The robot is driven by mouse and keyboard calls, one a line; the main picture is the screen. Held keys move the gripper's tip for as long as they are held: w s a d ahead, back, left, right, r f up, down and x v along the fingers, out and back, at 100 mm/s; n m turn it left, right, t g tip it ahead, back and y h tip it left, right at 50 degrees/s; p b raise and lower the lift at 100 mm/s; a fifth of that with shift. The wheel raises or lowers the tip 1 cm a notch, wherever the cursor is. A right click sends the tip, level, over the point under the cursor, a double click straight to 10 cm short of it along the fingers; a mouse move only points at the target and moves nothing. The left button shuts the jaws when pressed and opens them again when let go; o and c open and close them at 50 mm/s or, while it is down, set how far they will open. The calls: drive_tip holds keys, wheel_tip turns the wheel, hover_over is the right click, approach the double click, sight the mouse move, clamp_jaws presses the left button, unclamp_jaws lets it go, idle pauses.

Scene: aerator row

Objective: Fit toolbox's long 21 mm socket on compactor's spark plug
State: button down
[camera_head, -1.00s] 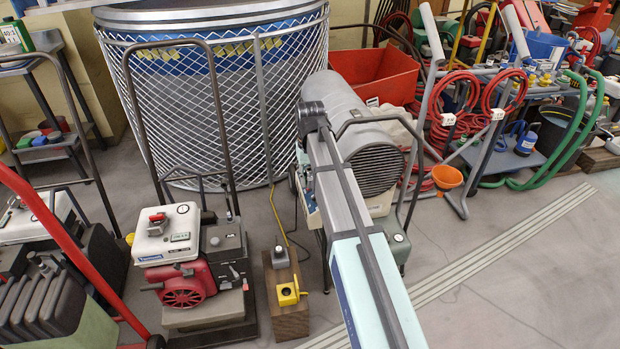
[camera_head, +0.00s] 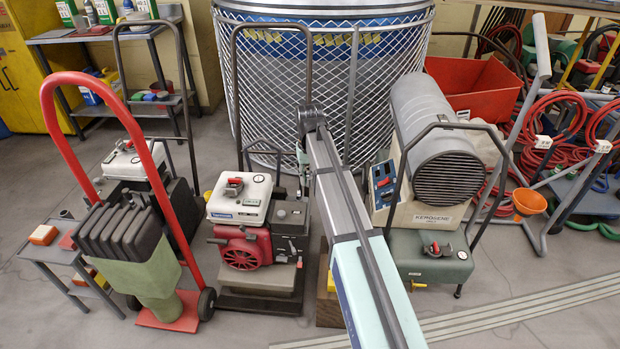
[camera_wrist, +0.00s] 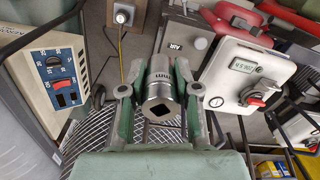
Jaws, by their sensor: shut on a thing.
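My gripper (camera_wrist: 160,92) shows in the wrist view, its two green-and-grey fingers shut on a silver socket (camera_wrist: 158,78). The socket's square drive hole faces the camera, and dark size lettering shows on its side. In the head view my gripper and the socket are hidden behind my arm. A red engine with a white top (camera_head: 242,215) stands on a dark base left of my arm; it may be the compactor. A white top with a small display and red cap (camera_wrist: 250,72) shows right of the socket in the wrist view. I cannot make out a spark plug or the toolbox.
A kerosene heater (camera_head: 437,160) stands close right of my arm. A mesh cage (camera_head: 290,100) stands behind. Open floor (camera_head: 530,335) lies at the front right.

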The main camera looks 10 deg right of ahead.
drive_tip(key=w+f+m+b, duration=0.1)
drive_tip(key=w+f, duration=0.4)
drive_tip(key=w, duration=0.2)
drive_tip(key=w+f+m+b, duration=0.1)
drive_tip(key=w+f, duration=0.3)
drive_tip(key=w, duration=0.3)
drive_tip(key=w+f+m+b, duration=0.1)
drive_tip(key=w+f+m, duration=0.1)
drive_tip(key=w+f, duration=0.3)
drive_tip(key=shift+w+a+f+b, duration=0.1)
drive_tip(key=shift+w+f+b, duration=0.1)
drive_tip(key=shift+w, duration=0.4)
drive_tip(key=shift+w+f+b, duration=0.1)
drive_tip(key=shift+w+b, duration=0.05)
drive_tip(key=shift+w, duration=0.4)
drive_tip(key=shift+f+b, duration=1.75)
drive_tip(key=shift+f, duration=0.8)
drive_tip(key=shift+f+p, duration=0.2)
drive_tip(key=shift+p, duration=0.6)
drive_tip(key=shift+f, duration=0.65)
drive_tip(key=shift+f, duration=0.4)
drive_tip(key=shift+f+b, duration=0.35)
drive_tip(key=shift+f, duration=0.95)
